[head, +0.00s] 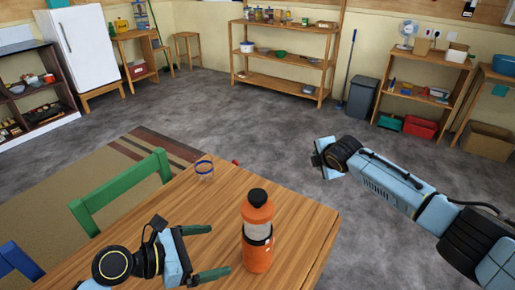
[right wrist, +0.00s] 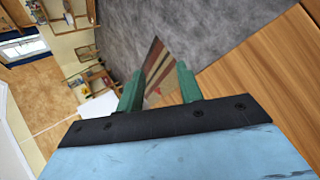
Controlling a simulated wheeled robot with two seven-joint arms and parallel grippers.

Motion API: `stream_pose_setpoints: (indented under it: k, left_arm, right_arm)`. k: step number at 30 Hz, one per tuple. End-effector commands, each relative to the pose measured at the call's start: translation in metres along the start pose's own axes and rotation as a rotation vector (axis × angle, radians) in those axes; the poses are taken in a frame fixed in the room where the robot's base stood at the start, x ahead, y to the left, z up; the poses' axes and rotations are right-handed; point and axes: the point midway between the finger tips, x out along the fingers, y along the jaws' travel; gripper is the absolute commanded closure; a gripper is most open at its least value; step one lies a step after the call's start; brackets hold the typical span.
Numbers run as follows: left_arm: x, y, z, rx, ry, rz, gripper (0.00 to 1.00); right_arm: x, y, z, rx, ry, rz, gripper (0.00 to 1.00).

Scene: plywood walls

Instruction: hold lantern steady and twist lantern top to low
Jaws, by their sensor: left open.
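The lantern (head: 256,262) stands upright on the wooden table (head: 310,215). It has an orange body, a pale middle band and a black lantern top (head: 258,197). My left gripper (head: 220,249) is open just left of the lantern, its two green fingers pointing toward it, apart from it and empty. My right gripper (head: 318,161) is beyond the table's right edge, away from the lantern. In the right wrist view, the right gripper's green fingers (right wrist: 159,88) are spread with nothing between them. The lantern is not in that view.
A green chair (head: 125,190) is against the table's left side. Shelves (head: 285,60) and a white fridge (head: 85,45) line the far walls. The floor between is clear.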

Motion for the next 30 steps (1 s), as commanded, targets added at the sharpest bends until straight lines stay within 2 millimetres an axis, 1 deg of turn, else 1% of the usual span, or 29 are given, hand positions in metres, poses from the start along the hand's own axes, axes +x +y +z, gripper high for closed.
stream_pose_setpoints:
  k: [1, 2, 3, 5, 6, 8, 9, 11, 12, 14, 15, 18, 21, 22, 24, 26, 30]
  left_arm:
    - [0.0, 0.0, 0.0, 0.0, 0.0, 0.0, 0.03]
    - [0.0, 0.0, 0.0, 0.0, 0.0, 0.0, 0.03]
    - [0.0, 0.0, 0.0, 0.0, 0.0, 0.0, 0.03]
    - [0.0, 0.0, 0.0, 0.0, 0.0, 0.0, 0.03]
    - [0.0, 0.0, 0.0, 0.0, 0.0, 0.0, 0.03]
    - [0.0, 0.0, 0.0, 0.0, 0.0, 0.0, 0.03]
    - [0.0, 0.0, 0.0, 0.0, 0.0, 0.0, 0.03]
    - [0.0, 0.0, 0.0, 0.0, 0.0, 0.0, 0.03]
    - [0.0, 0.0, 0.0, 0.0, 0.0, 0.0, 0.03]
    - [0.0, 0.0, 0.0, 0.0, 0.0, 0.0, 0.03]
    - [0.0, 0.0, 0.0, 0.0, 0.0, 0.0, 0.03]
    - [0.0, 0.0, 0.0, 0.0, 0.0, 0.0, 0.03]
    - [0.0, 0.0, 0.0, 0.0, 0.0, 0.0, 0.03]
    - [0.0, 0.0, 0.0, 0.0, 0.0, 0.0, 0.03]
    - [0.0, 0.0, 0.0, 0.0, 0.0, 0.0, 0.03]
    - [0.0, 0.0, 0.0, 0.0, 0.0, 0.0, 0.03]
    - [0.001, 0.0, 0.0, 0.0, 0.0, 0.0, 0.03]
  right_arm:
    - [-0.016, 0.025, -0.022, -0.069, 0.044, -0.015, 0.64]
    - [-0.025, 0.034, -0.035, -0.113, 0.071, -0.031, 0.64]
    - [-0.038, 0.045, -0.051, -0.176, 0.109, -0.054, 0.64]
    - [-0.059, 0.059, -0.077, -0.281, 0.168, -0.089, 0.64]
    - [-0.075, 0.067, -0.093, -0.358, 0.211, -0.113, 0.64]
    - [-0.1, 0.075, -0.117, -0.484, 0.276, -0.15, 0.64]
    - [-0.118, 0.079, -0.133, -0.575, 0.32, -0.175, 0.64]
    - [-0.146, 0.081, -0.153, -0.717, 0.386, -0.215, 0.64]
    - [-0.165, 0.08, -0.165, -0.814, 0.43, -0.242, 0.64]
    - [-0.192, 0.077, -0.179, -0.957, 0.494, -0.284, 0.64]
    - [-0.209, 0.074, -0.186, -1.049, 0.534, -0.31, 0.64]
    - [-0.247, 0.064, -0.198, -1.251, 0.626, -0.377, 0.64]
    - [-0.275, 0.054, -0.203, -1.402, 0.697, -0.431, 0.64]
    - [-0.281, 0.052, -0.204, -1.437, 0.713, -0.444, 0.64]
    - [-0.292, 0.048, -0.204, -1.495, 0.743, -0.468, 0.64]
    - [-0.298, 0.046, -0.204, -1.526, 0.76, -0.48, 0.64]
    - [-0.302, 0.044, -0.204, -1.548, 0.774, -0.49, 0.64]
